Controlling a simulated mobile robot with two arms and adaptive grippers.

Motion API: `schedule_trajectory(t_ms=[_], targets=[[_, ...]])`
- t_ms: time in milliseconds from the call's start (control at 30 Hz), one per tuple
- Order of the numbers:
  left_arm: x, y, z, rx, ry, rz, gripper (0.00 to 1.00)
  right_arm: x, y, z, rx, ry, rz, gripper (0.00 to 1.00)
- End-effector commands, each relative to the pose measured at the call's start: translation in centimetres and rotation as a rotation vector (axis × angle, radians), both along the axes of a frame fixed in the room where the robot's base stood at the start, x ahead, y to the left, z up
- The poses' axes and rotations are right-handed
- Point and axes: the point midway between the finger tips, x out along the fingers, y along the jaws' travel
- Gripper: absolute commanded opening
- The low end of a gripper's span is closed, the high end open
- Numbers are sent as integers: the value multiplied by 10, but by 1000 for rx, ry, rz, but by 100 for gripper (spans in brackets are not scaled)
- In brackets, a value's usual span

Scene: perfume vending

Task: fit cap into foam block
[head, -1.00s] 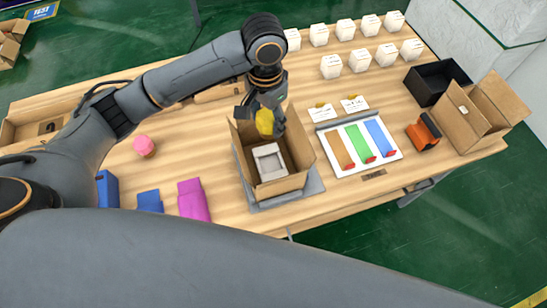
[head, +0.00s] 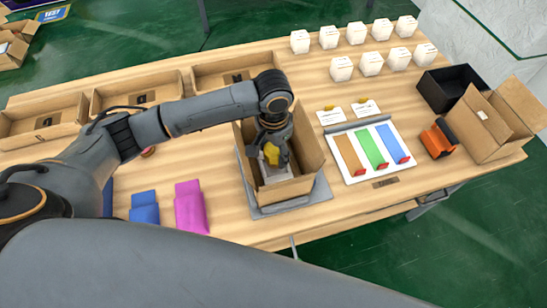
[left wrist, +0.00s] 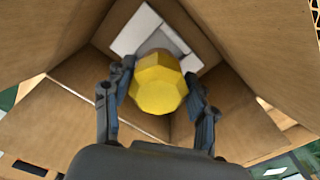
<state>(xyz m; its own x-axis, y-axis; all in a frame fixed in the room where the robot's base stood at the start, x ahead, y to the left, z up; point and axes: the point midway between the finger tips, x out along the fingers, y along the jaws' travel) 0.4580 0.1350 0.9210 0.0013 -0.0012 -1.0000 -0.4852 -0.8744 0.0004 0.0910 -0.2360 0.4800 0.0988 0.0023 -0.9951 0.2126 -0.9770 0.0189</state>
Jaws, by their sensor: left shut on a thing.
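My left gripper (head: 271,150) is down inside the open cardboard box (head: 310,148) and is shut on the yellow faceted cap (head: 271,154). The cap also shows in the left wrist view (left wrist: 158,84), between the two fingers (left wrist: 160,95). The pale foam block (head: 280,175) lies on the box floor, partly hidden under the cap and gripper. In the left wrist view the foam block (left wrist: 135,32) shows beyond the cap, which covers part of it. I cannot tell whether cap and foam touch. My right gripper is not in view.
The box stands on a grey plate (head: 318,193). Left of it lie a magenta pouch (head: 190,208) and a blue one (head: 144,207). To the right are a white tray with coloured strips (head: 400,167), an orange-black item (head: 438,138) and a black bin (head: 440,88). White cartons (head: 341,68) stand behind.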

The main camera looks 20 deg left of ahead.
Motion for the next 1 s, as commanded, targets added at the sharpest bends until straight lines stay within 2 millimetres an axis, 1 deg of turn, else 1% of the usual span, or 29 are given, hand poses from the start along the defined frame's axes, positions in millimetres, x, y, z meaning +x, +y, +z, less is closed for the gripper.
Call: schedule_trajectory(t_ms=[200, 300, 567, 767, 800, 867, 900, 1000], targets=[[-1, 0, -29, 2, 3, 0, 18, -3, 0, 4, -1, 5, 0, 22], [0, 0, -37, 1, 0, -1, 18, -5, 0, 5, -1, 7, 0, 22], [0, 0, -38, 1, 0, -1, 18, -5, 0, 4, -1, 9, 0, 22], [-1, 0, -44, 0, 1, 0, 18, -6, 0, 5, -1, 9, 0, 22], [-1, 0, -45, 0, 1, 0, 59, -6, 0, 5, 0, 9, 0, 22], [0, 0, -44, 0, 0, 0, 71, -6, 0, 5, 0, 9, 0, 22], [0, 0, -44, 0, 0, 0, 79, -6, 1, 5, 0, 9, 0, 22], [0, 0, -44, 0, 0, 0, 79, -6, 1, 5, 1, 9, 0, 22]])
